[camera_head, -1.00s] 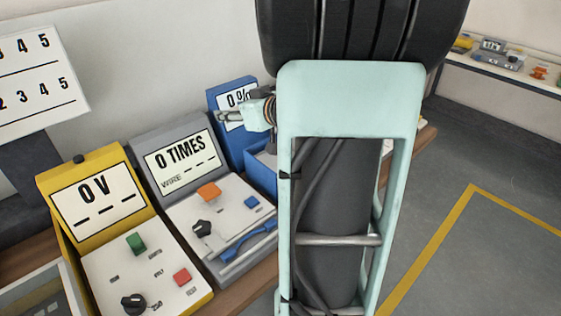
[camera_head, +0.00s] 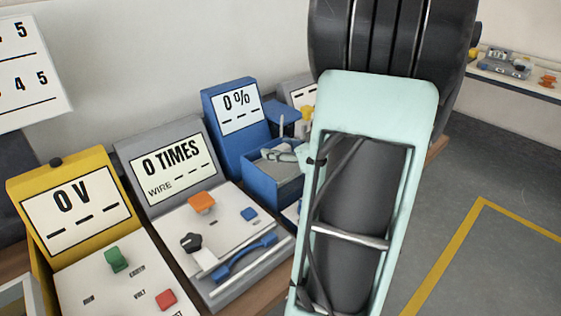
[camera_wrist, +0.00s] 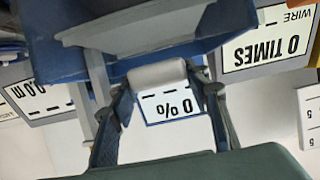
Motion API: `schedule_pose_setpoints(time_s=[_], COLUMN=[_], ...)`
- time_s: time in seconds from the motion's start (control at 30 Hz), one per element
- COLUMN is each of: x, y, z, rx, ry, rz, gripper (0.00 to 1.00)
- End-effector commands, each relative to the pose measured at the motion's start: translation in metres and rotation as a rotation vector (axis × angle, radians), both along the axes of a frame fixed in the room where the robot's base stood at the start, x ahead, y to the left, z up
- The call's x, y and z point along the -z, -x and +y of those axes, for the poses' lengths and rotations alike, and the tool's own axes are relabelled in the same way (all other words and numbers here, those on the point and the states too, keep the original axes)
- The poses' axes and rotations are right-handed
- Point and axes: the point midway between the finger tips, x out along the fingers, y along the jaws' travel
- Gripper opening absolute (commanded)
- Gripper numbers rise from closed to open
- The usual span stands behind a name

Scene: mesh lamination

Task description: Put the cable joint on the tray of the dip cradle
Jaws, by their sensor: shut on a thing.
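My gripper (camera_wrist: 160,100) is shut on a light grey cylinder, which looks like the cable joint (camera_wrist: 157,74), held crosswise between the fingertips. In the head view my gripper (camera_head: 290,153) is small and partly hidden by my arm, over the open blue tank (camera_head: 262,182) of the 0 % unit. A pale grey flat piece (camera_wrist: 130,24), perhaps the dip cradle's tray, shows within the blue tank in the wrist view, close to the held joint. I cannot tell whether the joint touches it. The rest of the cradle is hard to make out.
The blue 0 % display (camera_head: 240,105) stands behind the tank. The grey 0 TIMES unit (camera_head: 175,165) and yellow 0 V unit (camera_head: 75,205) stand to the left. Another display (camera_head: 302,93) is behind on the right. Floor to the right is open.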

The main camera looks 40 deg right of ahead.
Motion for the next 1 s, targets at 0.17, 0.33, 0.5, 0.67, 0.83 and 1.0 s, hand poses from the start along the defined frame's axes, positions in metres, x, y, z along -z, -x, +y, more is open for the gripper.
schedule_pose_setpoints(time_s=[0.17, 0.33, 0.5, 0.67, 0.83, 1.0], x=[0.029, 0.029, 0.031, 0.033, 0.033, 0.028], y=[0.0, 0.0, 0.0, 0.0, 0.0, 0.0], z=[0.001, 0.0, 0.0, 0.0, 0.0, 0.0], rx=[0.0, 0.0, -0.001, 0.0, 0.0, 0.0], ry=[-0.004, 0.0, -0.001, -0.001, -0.001, 0.001], rz=[0.001, -0.001, 0.0, 0.0, 0.0, -0.001], gripper=[0.15, 0.15, 0.15, 0.51, 0.51, 0.51])
